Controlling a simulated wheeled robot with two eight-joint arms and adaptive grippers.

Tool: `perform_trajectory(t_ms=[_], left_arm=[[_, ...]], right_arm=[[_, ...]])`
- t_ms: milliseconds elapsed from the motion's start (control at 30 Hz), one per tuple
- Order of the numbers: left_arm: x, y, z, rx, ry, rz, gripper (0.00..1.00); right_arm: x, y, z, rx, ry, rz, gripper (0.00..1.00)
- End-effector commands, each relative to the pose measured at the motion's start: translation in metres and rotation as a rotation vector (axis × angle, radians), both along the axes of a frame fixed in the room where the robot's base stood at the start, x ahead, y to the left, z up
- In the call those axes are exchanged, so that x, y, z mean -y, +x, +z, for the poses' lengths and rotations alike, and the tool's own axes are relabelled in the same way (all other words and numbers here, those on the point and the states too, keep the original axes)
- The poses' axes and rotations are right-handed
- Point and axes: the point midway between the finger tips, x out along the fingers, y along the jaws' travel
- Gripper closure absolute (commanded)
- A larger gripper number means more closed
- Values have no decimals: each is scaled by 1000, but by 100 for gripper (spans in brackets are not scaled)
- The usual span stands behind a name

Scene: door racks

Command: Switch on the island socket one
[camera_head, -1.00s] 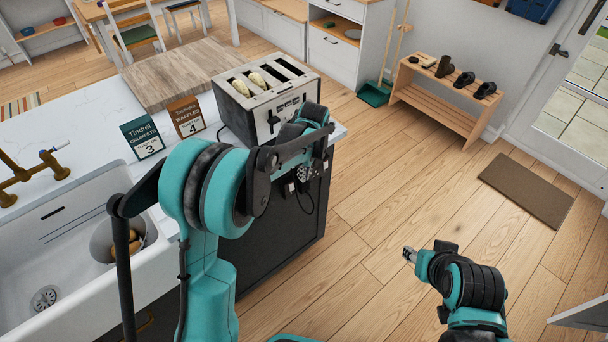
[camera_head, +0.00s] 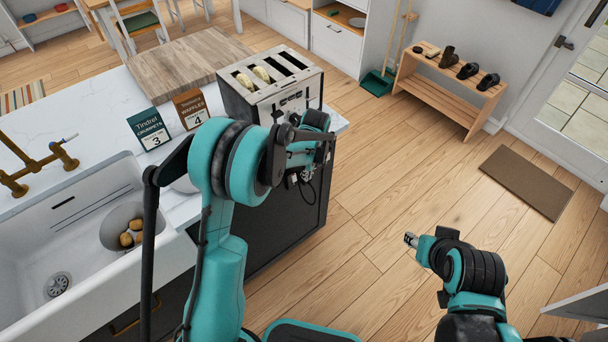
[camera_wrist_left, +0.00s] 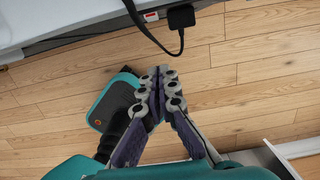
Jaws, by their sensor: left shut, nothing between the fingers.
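The island's end shows in the left wrist view as a pale edge along the top. A small white fitting with a red mark (camera_wrist_left: 151,16), which looks like the socket's switch, sits there. A black plug (camera_wrist_left: 181,17) with a cable is just right of it. My left gripper (camera_wrist_left: 160,78) is shut and empty, below the fitting and apart from it. In the head view my left gripper (camera_head: 301,177) is beside the island's end, where my arm hides most of the socket. My right gripper (camera_head: 410,240) is over open floor; its fingers are too small to read.
A toaster (camera_head: 270,85) stands on the island corner beside two cards, a wooden board (camera_head: 188,62) and a sink (camera_head: 80,235). A cable hangs down the island's end. Open floor (camera_head: 390,180) lies to the right, with a shoe bench (camera_head: 450,95) and doormat (camera_head: 526,182) beyond.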

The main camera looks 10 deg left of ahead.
Motion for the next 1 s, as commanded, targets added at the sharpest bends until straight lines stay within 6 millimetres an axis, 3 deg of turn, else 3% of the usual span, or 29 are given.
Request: perform_trajectory(t_ms=[367, 600, 1000], left_arm=[[-8, 6, -83, 0, 0, 1, 100], [-34, 25, -85, 0, 0, 2, 100], [-39, 30, -85, 0, 0, 0, 100]], right_arm=[[0, 0, -26, 0, 0, 0, 60], [0, 0, -31, 0, 0, 0, 60], [0, 0, -32, 0, 0, 0, 60]])
